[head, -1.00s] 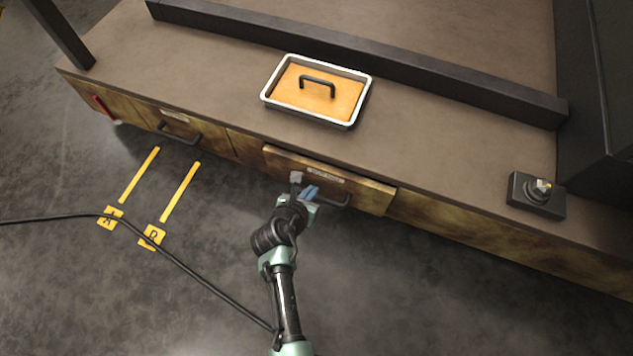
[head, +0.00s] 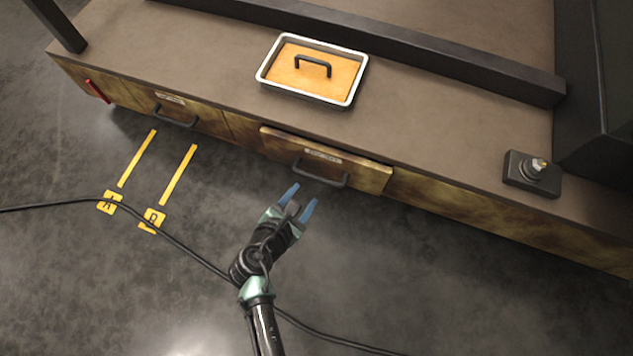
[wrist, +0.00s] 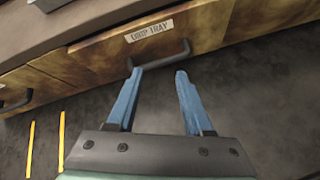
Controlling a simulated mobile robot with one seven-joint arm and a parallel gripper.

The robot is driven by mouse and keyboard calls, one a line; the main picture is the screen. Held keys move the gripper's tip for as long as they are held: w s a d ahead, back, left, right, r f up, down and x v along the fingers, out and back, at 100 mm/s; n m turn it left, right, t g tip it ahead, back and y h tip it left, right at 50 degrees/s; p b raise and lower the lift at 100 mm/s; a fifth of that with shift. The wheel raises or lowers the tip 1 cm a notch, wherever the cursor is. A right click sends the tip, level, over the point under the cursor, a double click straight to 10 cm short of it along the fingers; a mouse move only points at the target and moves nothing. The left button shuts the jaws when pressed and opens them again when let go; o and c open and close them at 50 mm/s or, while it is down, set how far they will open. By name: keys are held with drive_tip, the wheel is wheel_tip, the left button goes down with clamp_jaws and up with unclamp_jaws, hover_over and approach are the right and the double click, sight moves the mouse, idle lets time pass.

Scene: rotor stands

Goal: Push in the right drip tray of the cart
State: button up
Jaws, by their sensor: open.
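The right drip tray (head: 371,178) is a brown drawer front in the cart's side, with a pale label and a black bar handle (head: 322,178). Its front stands slightly proud of the cart face. In the wrist view the tray front (wrist: 100,57), labelled "DRIP TRAY", and its handle (wrist: 160,56) lie just beyond the fingers. My gripper (head: 299,198) is open and empty, with blue fingers pointing at the handle from in front and below. In the wrist view the gripper (wrist: 158,75) has its left fingertip close to the handle; I cannot tell whether it touches.
The left drawer (head: 204,118) has a similar handle and looks flush. A white-rimmed tray (head: 265,69) with an orange inside sits on the cart top. A black knob unit (head: 532,173) is at right. A cable (head: 185,247) crosses the floor, which is otherwise open.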

sight(319, 177)
wheel_tip(319, 177, down, 10)
drive_tip(key=s+m+t+b, duration=0.2)
drive_tip(key=m+t+b, duration=0.3)
drive_tip(key=m+b, duration=0.85)
drive_tip(key=shift+n+h, duration=0.25)
drive_tip(key=shift+h, duration=0.15)
drive_tip(key=b+x, duration=0.2)
drive_tip(key=x, duration=0.2)
drive_tip(key=b+x, duration=0.2)
drive_tip(key=x, duration=0.2)
drive_tip(key=b+x, duration=0.2)
drive_tip(key=x, duration=0.3)
drive_tip(key=shift+w+a+r+b, duration=0.15)
drive_tip(key=shift+r+b, duration=0.1)
drive_tip(key=shift+b, duration=0.1)
clamp_jaws()
